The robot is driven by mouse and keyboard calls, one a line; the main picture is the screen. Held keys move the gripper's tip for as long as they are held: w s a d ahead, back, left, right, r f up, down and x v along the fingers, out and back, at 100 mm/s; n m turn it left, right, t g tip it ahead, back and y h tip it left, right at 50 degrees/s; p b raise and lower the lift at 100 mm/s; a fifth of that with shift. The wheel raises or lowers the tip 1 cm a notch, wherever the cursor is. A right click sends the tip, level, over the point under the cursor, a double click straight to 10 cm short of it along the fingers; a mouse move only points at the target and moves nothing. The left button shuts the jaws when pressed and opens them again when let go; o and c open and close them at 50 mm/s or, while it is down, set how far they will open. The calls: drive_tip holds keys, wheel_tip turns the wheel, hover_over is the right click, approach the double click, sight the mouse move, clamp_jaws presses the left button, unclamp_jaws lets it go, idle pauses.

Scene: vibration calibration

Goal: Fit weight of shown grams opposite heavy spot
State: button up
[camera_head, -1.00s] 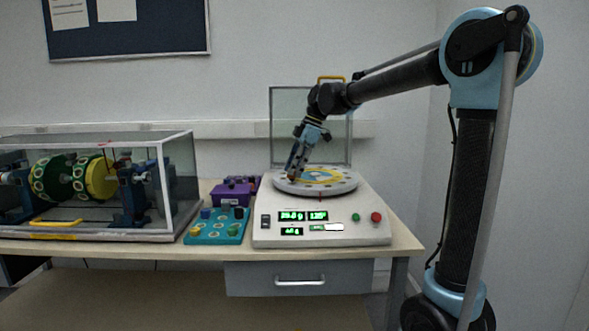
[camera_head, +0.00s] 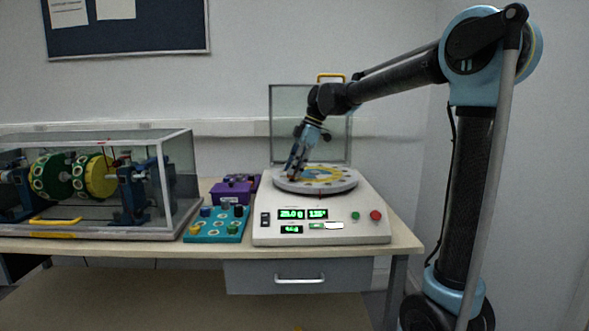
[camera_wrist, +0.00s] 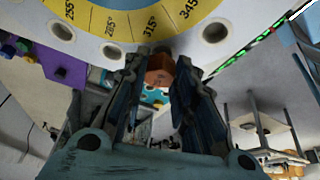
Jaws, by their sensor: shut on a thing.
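My gripper (camera_wrist: 162,65) is shut on an orange-brown weight (camera_wrist: 160,72) at the rim of the round disc (camera_wrist: 85,18). The weight lies in line with the rim holes near the 315 mark. I cannot tell whether it is seated in a hole. In the head view, my gripper (camera_head: 291,177) is low over the left edge of the disc (camera_head: 335,186), which lies on the white balancing machine (camera_head: 345,215). The machine's green display (camera_head: 291,214) is lit, but its digits are blurred.
A teal tray (camera_head: 228,232) with several coloured weights stands left of the machine. A purple box (camera_head: 232,194) stands behind it. A clear case (camera_head: 165,215) with green and yellow drums fills the left of the table. A clear raised cover (camera_head: 283,130) stands behind the disc.

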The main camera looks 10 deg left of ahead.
drive_tip(key=shift+f, duration=0.65)
idle(0.5)
drive_tip(key=o, duration=0.9)
drive_tip(key=shift+r, duration=0.1)
drive_tip(key=v, duration=1.1)
drive_tip(key=shift+w+d+r, duration=0.15)
drive_tip(key=shift+d+r, duration=0.05)
drive_tip(key=shift+r, duration=0.15)
